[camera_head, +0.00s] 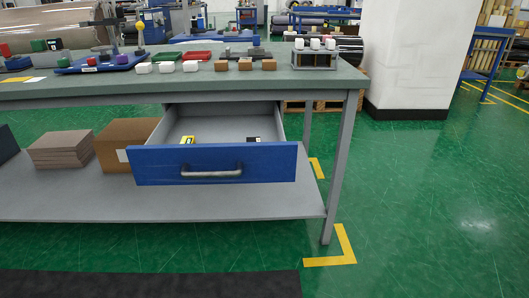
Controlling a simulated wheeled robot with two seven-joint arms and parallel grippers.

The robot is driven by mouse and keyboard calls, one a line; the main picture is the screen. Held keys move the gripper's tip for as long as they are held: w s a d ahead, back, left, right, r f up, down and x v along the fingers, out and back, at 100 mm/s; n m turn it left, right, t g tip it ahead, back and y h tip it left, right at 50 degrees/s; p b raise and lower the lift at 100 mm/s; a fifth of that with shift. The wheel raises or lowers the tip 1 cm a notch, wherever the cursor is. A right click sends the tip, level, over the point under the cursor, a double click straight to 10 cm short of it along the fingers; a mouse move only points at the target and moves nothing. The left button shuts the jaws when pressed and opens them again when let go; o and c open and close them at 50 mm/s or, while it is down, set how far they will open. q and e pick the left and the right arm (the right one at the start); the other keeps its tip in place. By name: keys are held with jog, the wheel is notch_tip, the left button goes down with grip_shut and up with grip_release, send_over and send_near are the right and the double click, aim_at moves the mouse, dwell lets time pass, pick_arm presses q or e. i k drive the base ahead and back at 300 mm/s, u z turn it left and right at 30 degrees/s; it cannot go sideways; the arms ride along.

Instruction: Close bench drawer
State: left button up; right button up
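The bench drawer (215,164) hangs under the right part of the grey-green workbench (185,82). It is pulled well out. Its blue front panel carries a curved metal handle (211,172). Neither of my grippers shows in the head view.
The lower shelf (60,194) holds a brown carton (124,142) and a grey stack (61,149) left of the drawer. A bench leg (338,170) stands to its right. A black mat (150,285) lies in front. Green floor (440,200) is open at right.

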aim_at(220, 154)
jog(key=i, duration=1.15)
jog(key=u, duration=1.8)
jog(key=k, duration=0.65)
jog(key=z, duration=0.05)
